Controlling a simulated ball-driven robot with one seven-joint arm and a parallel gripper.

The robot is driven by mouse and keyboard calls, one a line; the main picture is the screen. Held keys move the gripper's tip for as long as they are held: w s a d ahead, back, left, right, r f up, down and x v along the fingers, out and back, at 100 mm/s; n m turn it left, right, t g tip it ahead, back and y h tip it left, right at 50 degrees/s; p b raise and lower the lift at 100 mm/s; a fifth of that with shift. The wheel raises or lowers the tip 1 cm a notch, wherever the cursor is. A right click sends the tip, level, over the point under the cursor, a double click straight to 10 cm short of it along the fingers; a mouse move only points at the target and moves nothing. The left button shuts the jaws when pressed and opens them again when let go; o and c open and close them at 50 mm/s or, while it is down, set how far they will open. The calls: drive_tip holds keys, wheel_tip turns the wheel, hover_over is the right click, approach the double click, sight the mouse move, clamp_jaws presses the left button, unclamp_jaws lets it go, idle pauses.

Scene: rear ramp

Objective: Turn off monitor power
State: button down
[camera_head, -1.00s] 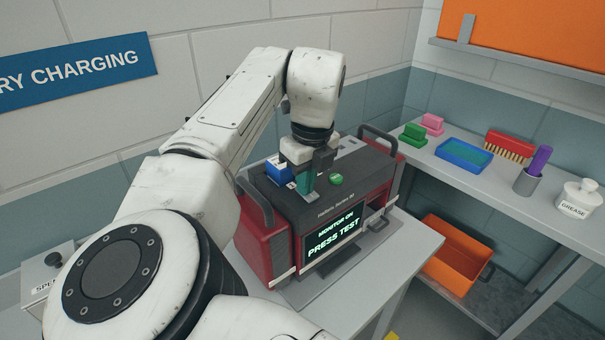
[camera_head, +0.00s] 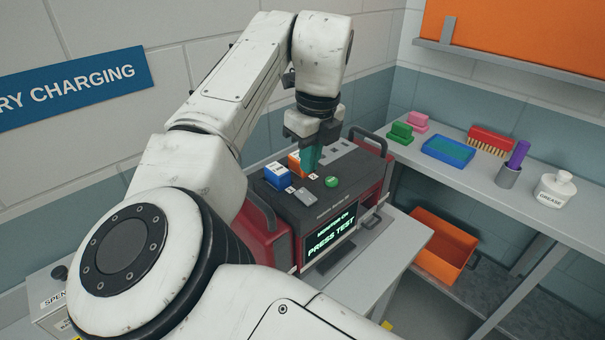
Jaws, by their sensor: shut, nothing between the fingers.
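The monitor (camera_head: 372,203) is a red and dark grey unit with black side handles, standing on a light bench. Its lit screen (camera_head: 331,236) reads "MONITOR ON" and "PRESS TEST". On its top are a round green button (camera_head: 331,182), a small grey rectangular control (camera_head: 306,197), a blue block (camera_head: 277,176) and an orange block (camera_head: 294,160). My gripper (camera_head: 309,166) points down over the top, behind the grey control in the picture, with its teal fingers shut and empty. It partly hides the orange block. I cannot tell its exact height above the top.
A side shelf (camera_head: 476,180) at the right bears green and pink blocks, a blue tray (camera_head: 447,150), a red brush, a purple item in a cup and a grease jar (camera_head: 555,189). An orange bin (camera_head: 440,247) sits below. The wall is close behind the monitor.

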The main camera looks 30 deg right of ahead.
wheel_tip(320, 180, up, 6)
drive_tip(key=shift+s+r+b, duration=0.25)
drive_tip(key=shift+s+b, duration=0.1)
drive_tip(key=shift+b, duration=0.1)
